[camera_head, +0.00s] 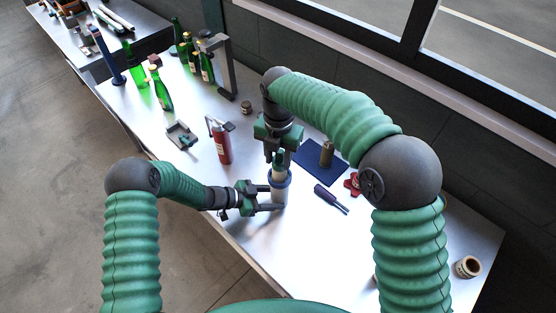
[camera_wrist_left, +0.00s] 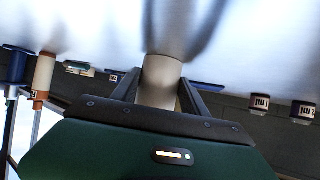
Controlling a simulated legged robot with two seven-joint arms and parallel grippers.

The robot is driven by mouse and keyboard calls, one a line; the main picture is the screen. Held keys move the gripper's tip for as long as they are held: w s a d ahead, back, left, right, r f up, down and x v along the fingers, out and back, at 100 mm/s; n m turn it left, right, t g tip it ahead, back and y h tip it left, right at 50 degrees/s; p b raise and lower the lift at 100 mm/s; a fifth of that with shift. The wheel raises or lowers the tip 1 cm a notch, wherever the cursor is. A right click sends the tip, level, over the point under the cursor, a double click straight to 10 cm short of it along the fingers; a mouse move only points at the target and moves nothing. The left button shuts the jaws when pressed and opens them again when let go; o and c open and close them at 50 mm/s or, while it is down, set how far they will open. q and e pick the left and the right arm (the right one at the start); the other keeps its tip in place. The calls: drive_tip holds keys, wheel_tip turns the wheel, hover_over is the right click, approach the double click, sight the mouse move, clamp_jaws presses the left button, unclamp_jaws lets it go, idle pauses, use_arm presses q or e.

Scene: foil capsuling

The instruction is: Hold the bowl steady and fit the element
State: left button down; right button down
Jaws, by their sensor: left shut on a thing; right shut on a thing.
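In the left wrist view the pale cylinder (camera_wrist_left: 160,82) sits between my left gripper's two dark fingers (camera_wrist_left: 160,92).
A blue mat (camera_head: 312,164) with a tan cylinder (camera_head: 326,153) lies to the right. A purple-handled tool (camera_head: 328,197) and a red part (camera_head: 352,184) lie nearby. A red bottle (camera_head: 221,143) and a grey clamp (camera_head: 182,135) stand left. Green bottles (camera_head: 161,92) stand farther back.

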sight(280, 170)
drive_tip(key=shift+r, duration=4.2)
drive_tip(key=shift+m, duration=0.3)
drive_tip(key=shift+f, duration=5.9)
